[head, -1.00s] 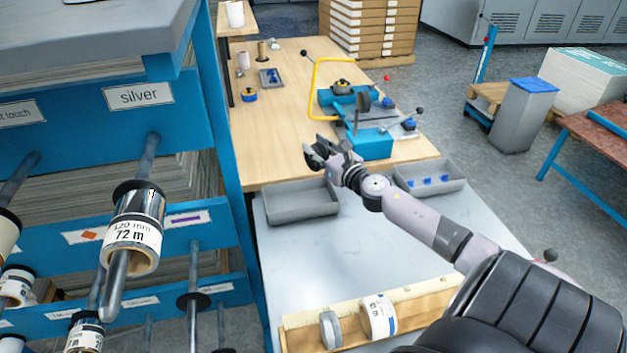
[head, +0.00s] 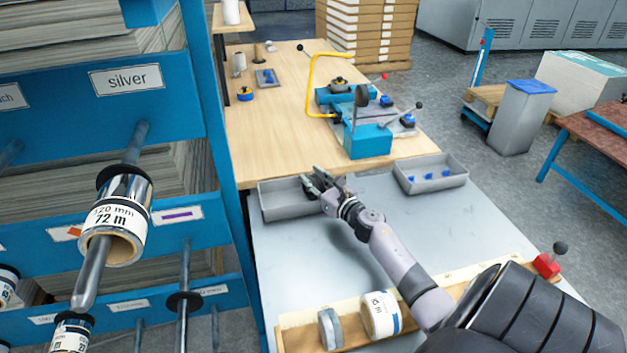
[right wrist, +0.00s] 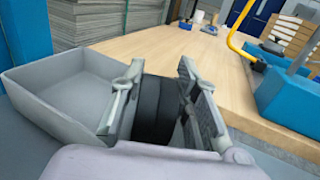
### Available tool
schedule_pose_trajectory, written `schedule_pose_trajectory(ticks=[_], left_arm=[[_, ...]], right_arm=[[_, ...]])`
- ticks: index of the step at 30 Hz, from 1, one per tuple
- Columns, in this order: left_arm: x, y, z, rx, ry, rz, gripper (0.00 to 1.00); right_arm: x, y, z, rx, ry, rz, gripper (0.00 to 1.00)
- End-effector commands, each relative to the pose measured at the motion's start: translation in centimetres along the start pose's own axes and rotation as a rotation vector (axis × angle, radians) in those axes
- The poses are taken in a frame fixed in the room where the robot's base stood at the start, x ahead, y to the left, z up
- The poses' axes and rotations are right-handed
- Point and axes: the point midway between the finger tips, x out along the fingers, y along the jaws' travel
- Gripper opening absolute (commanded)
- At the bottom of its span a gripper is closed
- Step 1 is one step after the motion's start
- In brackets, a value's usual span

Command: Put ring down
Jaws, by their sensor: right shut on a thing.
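My right gripper (head: 314,181) is at the right end of the left grey tray (head: 270,213) in the head view. It is shut on a black ring (right wrist: 155,108), which sits between the two fingers in the right wrist view. In the head view the ring is a small dark shape, mostly hidden by the fingers. The left grey tray also shows in the right wrist view (right wrist: 62,125), to the left of the fingers, and looks empty there. I cannot tell whether the ring touches the tray or the table. My left gripper is not in view.
A second grey tray (head: 432,184) with several blue pieces stands to the right. A blue lever device (head: 368,140) with a yellow handle (head: 309,85) stands behind. A wooden rack (head: 290,340) holding rolls is in front. The grey tabletop (head: 300,255) between is clear.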

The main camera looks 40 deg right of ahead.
Motion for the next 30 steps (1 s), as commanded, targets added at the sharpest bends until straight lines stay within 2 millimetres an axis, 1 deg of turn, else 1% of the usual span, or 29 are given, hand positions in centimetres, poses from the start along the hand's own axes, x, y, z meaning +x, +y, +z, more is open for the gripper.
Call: schedule_pose_trajectory(ticks=[5,6,14,15,23,26,30], left_arm=[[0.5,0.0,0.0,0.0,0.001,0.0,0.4],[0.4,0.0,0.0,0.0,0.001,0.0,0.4],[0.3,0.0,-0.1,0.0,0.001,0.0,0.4],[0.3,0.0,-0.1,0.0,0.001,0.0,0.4],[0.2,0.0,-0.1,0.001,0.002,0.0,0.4],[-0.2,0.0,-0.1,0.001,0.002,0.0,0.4],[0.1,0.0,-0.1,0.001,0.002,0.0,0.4]], right_arm=[[0.0,0.0,-0.4,0.0,0.0,0.001,0.0],[0.0,0.0,-0.3,0.0,0.0,0.001,0.3],[0.0,0.0,-0.2,0.0,0.0,0.001,0.47],[0.0,0.0,-0.2,0.0,0.0,0.001,0.49],[0.0,0.0,-0.2,0.0,0.0,0.0,0.49],[0.0,0.0,0.2,0.001,0.0,0.0,0.49],[-1.7,0.0,-0.2,-0.001,0.002,0.002,0.49]])
